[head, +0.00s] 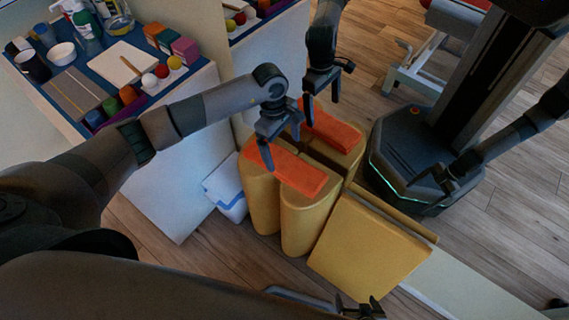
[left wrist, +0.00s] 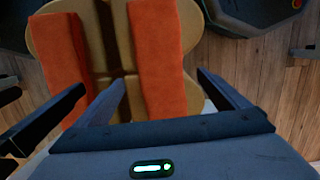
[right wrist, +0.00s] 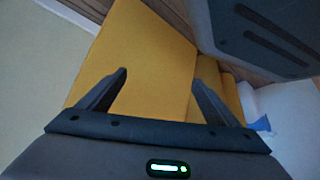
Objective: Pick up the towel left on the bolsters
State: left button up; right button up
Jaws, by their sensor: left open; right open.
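The orange towel (head: 290,170) lies folded in a strip across the tops of the upright yellow bolsters (head: 303,220). My left gripper (head: 282,152) is open and points down over the towel, one finger overlapping it in the head view. In the left wrist view, the towel (left wrist: 160,60) shows between the open fingers (left wrist: 162,80). I cannot tell whether they touch it. A second strip and gripper at the left there look like a mirror reflection. My right gripper (head: 362,308) is open and empty; in the right wrist view it (right wrist: 158,78) faces a yellow block.
The yellow block (head: 370,245) stands right of the bolsters. A white box with blue trim (head: 228,190) sits left of them. A cluttered table (head: 140,110) stands at the left. A mirror behind the bolsters appears to reflect my body and the table. Wooden floor shows in front.

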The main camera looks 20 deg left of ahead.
aim_at(285, 161)
pick_arm(q)
jog(key=shift+f, duration=0.25)
jog(key=shift+s+d+f+p, duration=0.15)
jog(key=shift+f+p, duration=0.65)
jog(key=shift+f, duration=1.5)
pick_arm(e)
jog(key=shift+w+a+r+t, duration=0.45)
jog(key=shift+a+r+t, duration=0.15)
jog(key=shift+a+r, duration=0.2)
pick_arm(q)
jog(key=c, duration=1.2)
pick_arm(e)
jog(key=shift+d, duration=0.1)
pick_arm(q)
jog(key=shift+r, duration=0.15)
jog(key=shift+c, duration=0.2)
